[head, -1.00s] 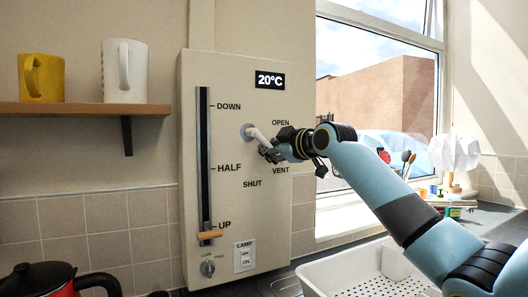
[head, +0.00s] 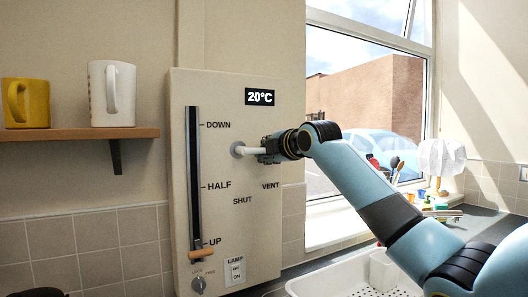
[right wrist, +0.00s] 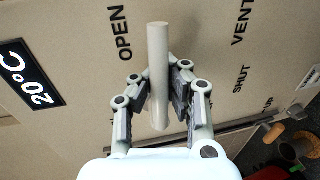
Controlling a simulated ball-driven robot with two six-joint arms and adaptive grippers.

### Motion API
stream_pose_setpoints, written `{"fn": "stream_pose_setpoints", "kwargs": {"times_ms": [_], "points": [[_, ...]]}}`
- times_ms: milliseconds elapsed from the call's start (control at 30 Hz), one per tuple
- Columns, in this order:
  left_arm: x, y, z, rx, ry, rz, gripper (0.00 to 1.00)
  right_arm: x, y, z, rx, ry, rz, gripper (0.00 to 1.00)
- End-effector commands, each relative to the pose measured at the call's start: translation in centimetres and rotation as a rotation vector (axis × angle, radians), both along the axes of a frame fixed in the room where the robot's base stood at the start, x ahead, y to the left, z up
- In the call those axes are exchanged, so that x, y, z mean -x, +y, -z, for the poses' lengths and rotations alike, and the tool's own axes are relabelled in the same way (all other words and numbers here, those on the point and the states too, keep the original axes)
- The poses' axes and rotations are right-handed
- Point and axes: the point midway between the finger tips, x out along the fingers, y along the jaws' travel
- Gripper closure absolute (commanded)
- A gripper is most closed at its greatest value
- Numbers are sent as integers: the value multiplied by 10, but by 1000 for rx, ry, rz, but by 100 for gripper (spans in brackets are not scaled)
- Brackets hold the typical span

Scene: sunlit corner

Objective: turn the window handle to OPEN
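The white window handle (head: 250,151) sits on the beige wall panel (head: 220,105) and points right, nearly level, from its round pivot. The VENT and SHUT labels show below it. My right gripper (head: 268,150) is at the handle's free end and covers the place of the OPEN label in the head view. In the right wrist view the handle (right wrist: 158,70) runs between the two fingers (right wrist: 160,92), which are closed on its sides. There OPEN (right wrist: 120,32) shows to its left and VENT (right wrist: 240,25) to its right. My left gripper is not in view.
The panel also carries a slider (head: 201,254) near UP, a lamp switch (head: 236,271), a knob (head: 198,285) and a 20°C display (head: 259,97). A shelf (head: 80,134) with two mugs is at left.

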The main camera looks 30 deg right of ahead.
Motion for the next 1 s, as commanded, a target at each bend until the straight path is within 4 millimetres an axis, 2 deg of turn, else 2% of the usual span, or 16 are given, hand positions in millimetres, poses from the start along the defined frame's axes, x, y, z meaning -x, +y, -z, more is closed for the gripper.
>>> {"fn": "stream_pose_setpoints", "kwargs": {"times_ms": [33,567,867,1000], "points": [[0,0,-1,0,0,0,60,1,0,6,11,17,-1,100],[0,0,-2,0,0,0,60,1,0,6,38,18,-1,100],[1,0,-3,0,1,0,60,0,0,3,35,11,0,62],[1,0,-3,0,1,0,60,0,0,1,35,8,0,61]]}}
